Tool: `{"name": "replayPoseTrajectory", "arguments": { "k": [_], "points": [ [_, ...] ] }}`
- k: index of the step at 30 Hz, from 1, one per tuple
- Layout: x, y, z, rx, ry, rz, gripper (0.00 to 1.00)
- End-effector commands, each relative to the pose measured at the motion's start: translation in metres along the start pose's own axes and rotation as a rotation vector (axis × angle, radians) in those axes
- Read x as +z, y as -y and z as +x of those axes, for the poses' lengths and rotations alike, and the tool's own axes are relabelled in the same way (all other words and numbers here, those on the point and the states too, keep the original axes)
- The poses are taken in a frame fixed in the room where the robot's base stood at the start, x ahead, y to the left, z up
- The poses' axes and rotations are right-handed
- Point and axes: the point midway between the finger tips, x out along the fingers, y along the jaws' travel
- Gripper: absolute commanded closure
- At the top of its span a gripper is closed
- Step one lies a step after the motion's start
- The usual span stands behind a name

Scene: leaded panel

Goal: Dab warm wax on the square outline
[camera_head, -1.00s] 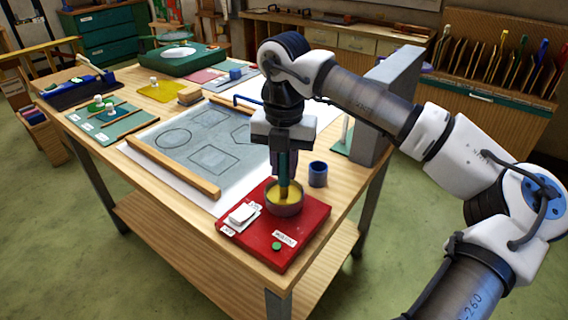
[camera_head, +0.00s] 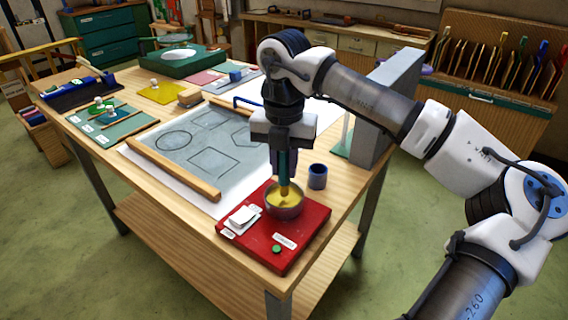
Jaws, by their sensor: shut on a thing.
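My gripper (camera_head: 283,158) points straight down and is shut on a teal-handled dabber (camera_head: 283,172). The dabber's yellowish tip is in or just over the yellow wax in a small metal pot (camera_head: 286,210); I cannot tell how deep. The pot stands on a red warmer plate (camera_head: 258,252) at the table's near corner. The square outline (camera_head: 214,160) is drawn on the grey panel (camera_head: 185,155) to the left of the gripper. A circle outline (camera_head: 173,139) and other outlines share the panel. The fingertips are partly hidden by their dark colour.
White pads (camera_head: 242,216) lie on the red plate's left side. Wooden bars (camera_head: 172,168) border the panel. A grey upright block (camera_head: 375,115) stands at the table's right edge.

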Motion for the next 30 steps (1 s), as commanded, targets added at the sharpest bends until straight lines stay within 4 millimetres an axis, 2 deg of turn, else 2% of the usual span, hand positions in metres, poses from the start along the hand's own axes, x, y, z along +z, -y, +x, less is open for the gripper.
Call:
{"name": "replayPoseTrajectory", "arguments": {
  "k": [1,19,30],
  "points": [
    [0.0,0.0,-0.008,0.0,0.001,0.0,1.0],
    [0.0,0.0,-0.056,0.001,0.002,0.001,1.0],
    [0.0,0.0,-0.059,0.001,0.002,0.0,1.0]
  ]
}}
